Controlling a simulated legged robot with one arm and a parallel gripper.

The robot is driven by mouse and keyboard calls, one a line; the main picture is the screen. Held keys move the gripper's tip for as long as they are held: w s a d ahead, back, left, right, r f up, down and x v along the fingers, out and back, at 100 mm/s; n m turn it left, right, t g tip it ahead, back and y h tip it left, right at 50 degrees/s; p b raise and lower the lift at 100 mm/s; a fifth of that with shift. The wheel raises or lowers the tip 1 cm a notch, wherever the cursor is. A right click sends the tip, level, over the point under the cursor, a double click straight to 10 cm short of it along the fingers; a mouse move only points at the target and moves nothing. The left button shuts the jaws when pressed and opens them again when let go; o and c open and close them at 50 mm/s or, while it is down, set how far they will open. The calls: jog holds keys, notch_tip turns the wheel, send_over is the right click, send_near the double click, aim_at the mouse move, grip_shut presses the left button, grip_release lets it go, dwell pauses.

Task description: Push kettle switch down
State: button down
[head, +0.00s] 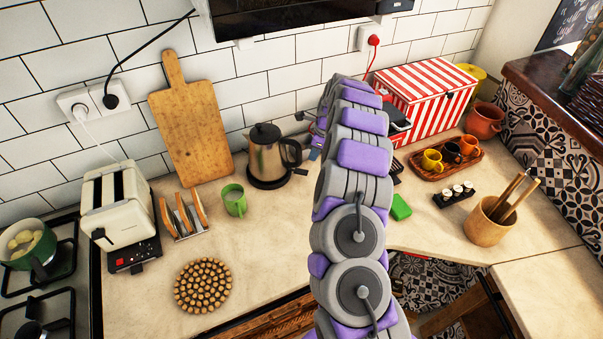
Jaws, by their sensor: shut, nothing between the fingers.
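The kettle (266,158) is steel with a black lid, a black handle on its right side and a black base. It stands upright on the counter against the tiled wall. A small dark piece (300,171) juts out at the lower right of the kettle, by its base; it may be the switch, but it is too small to tell its position. My purple and grey arm reaches up the middle of the view and bends down behind itself. My gripper (313,154) shows only in part, shut, just right of the kettle handle. Whether it touches the kettle is hidden.
Left of the kettle are a green mug (234,200), a toast rack (184,217), a cutting board (190,130) and a toaster (118,205). A red-striped box (425,95) and a tray of cups (445,165) stand to the right. The counter in front of the kettle is clear.

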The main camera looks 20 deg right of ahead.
aim_at(306, 172)
jog(key=b+x, duration=0.4)
jog(key=x, duration=0.2)
jog(key=shift+d+b, duration=0.1)
jog(key=shift+b, duration=0.2)
jog(key=shift+w+a+f+b, duration=0.15)
jog(key=shift+a+f+b, duration=0.25)
jog(key=shift+f, duration=0.15)
jog(key=shift+d, duration=0.15)
